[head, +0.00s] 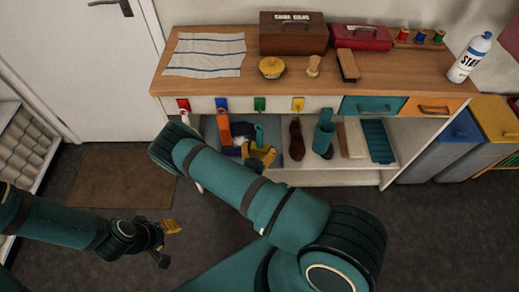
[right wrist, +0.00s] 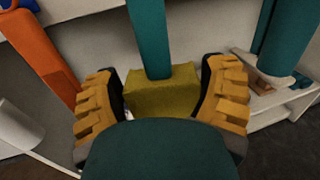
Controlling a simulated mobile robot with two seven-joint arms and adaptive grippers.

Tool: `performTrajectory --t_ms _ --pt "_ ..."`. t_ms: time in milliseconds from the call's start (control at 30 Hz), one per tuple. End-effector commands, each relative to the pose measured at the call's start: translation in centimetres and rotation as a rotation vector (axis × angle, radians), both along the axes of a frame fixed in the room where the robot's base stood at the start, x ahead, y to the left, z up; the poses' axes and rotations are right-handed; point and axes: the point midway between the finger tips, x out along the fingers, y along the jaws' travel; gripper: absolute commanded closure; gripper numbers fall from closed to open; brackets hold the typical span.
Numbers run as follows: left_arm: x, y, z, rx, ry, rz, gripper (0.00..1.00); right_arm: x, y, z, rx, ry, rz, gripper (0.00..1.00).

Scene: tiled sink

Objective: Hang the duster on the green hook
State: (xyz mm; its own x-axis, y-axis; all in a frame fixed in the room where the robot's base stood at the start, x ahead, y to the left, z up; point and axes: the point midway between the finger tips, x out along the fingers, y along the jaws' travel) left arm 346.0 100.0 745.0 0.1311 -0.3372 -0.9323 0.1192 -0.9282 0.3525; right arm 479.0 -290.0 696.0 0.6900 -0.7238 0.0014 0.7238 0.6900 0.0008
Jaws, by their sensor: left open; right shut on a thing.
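The green hook (head: 259,103) is on the white rail under the counter, between a blue hook (head: 221,103) and a yellow hook (head: 297,103). My right gripper (head: 259,155) is below the green hook, in front of the shelf. It is shut on what looks like the duster (head: 259,133). In the right wrist view the duster's olive-yellow block (right wrist: 163,92) sits between my two fingers, with its teal handle (right wrist: 148,38) rising upward. The handle's top is cut off there; in the head view it appears below the hook. My left gripper (head: 168,244) is open and empty above the floor.
An orange-handled item (head: 224,127) hangs at the blue hook, left of my right gripper. A brown shoe or brush (head: 296,139) and a teal item (head: 324,132) are to the right. A red hook (head: 183,104) is at the far left. Counter items stand above.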

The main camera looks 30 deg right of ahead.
Motion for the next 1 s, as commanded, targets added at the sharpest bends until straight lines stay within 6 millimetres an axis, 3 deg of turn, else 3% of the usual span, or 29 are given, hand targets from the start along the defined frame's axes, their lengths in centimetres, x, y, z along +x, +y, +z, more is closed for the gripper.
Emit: performTrajectory --t_ms 1000 --pt "0.4 0.1 -2.2 0.003 -0.011 0.002 0.53 4.7 -3.0 -0.5 -0.001 -0.001 -0.004 0.64"
